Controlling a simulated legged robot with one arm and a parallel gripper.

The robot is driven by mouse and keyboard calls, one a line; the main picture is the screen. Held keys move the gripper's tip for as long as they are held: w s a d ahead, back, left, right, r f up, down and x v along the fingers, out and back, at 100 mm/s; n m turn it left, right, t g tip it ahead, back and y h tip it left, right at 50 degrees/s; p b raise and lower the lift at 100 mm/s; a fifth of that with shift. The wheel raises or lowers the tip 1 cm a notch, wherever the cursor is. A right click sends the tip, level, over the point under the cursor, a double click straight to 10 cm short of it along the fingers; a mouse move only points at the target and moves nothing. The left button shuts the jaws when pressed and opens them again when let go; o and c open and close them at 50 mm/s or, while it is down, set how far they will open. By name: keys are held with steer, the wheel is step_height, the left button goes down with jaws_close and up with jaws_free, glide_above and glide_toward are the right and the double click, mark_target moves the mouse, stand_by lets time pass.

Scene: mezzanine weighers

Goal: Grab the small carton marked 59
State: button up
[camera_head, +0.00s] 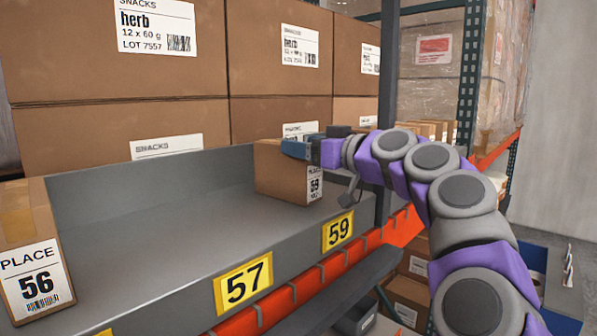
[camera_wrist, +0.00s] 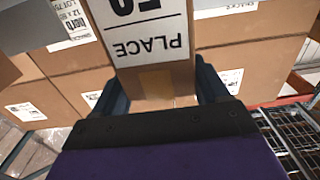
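The small carton marked 59 (camera_head: 275,175) is a brown box on the grey shelf tray, at the far end above the yellow 59 plate. Its white label faces the aisle. In the wrist view the carton (camera_wrist: 165,82) is upside down, with "PLACE" readable and the number partly cut off. My gripper (camera_head: 300,149) is at the carton's upper part, reaching in from the right. In the wrist view its blue fingers (camera_wrist: 160,90) stand on both sides of the carton, very close to its sides. I cannot tell whether they press on it. The carton appears to rest on the tray.
A carton marked 56 (camera_head: 36,255) stands at the near left. The grey tray (camera_head: 165,235) between the cartons is bare, with a raised back wall. Yellow plates 57 (camera_head: 243,284) and 59 (camera_head: 338,231) are on its front lip. Large snack boxes (camera_head: 120,125) stack behind. A dark upright (camera_head: 388,75) stands behind my arm.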

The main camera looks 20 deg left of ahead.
steer(key=a, duration=0.2)
steer(key=shift+a+f, duration=0.3)
steer(key=c, duration=0.6)
steer(key=shift+c, duration=0.8)
steer(key=shift+d, duration=0.35)
jaws_close()
